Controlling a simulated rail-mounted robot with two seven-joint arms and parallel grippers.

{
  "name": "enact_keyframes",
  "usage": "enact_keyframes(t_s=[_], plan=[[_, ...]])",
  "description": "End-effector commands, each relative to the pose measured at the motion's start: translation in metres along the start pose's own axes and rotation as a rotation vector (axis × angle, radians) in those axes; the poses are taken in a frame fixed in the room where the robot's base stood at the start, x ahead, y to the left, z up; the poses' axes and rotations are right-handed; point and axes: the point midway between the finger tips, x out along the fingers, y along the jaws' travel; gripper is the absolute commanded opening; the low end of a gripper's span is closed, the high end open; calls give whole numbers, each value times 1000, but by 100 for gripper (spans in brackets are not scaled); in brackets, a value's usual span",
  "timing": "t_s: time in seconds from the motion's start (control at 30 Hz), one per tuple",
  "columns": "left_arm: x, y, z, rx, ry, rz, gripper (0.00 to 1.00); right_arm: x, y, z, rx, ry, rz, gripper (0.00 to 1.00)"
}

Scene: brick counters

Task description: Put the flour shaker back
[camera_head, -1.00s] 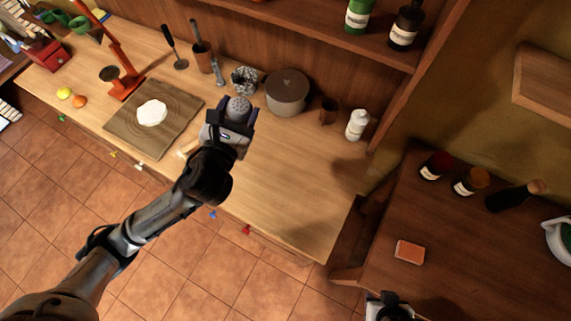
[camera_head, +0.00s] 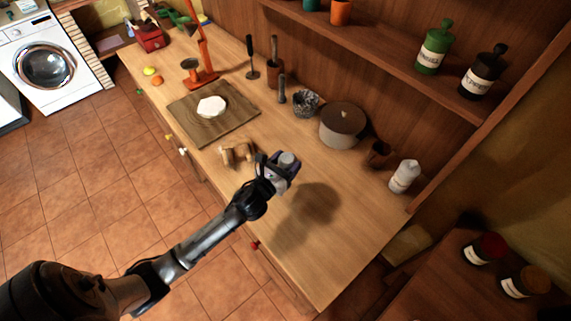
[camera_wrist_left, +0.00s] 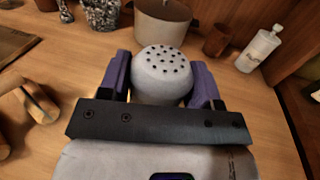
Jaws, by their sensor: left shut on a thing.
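The flour shaker (camera_head: 289,159) is pale grey, with a domed, perforated top. My left gripper (camera_head: 280,169) is shut on it and holds it upright or nearly so above the wooden counter, right of the rolling pin. In the left wrist view the shaker (camera_wrist_left: 162,72) sits between the two purple fingers of the gripper (camera_wrist_left: 162,85). Its lower part is hidden by the gripper. A shadow falls on the counter to its right. My right gripper is not in view.
Behind the shaker stand a lidded pot (camera_head: 342,127), a crumpled-looking metal bowl (camera_head: 306,103), a brown cup (camera_head: 379,153) and a white bottle (camera_head: 404,177). The rolling pin (camera_head: 237,153) lies left, near a board (camera_head: 235,118) with dough (camera_head: 211,106). The front right counter (camera_head: 320,250) is clear.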

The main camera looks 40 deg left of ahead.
Motion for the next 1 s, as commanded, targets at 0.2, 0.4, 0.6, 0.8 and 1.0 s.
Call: enact_keyframes(t_s=[0.2,0.4,0.6,0.8,1.0], plan=[[28,25,-23,-2,0,1,31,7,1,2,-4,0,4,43],[40,35,-31,-1,-1,0,31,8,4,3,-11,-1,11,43],[41,36,-46,-4,1,0,31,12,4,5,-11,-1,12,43],[41,36,-68,-2,0,0,31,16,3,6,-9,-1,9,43],[41,36,-72,-1,-2,-1,31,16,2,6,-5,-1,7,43]])
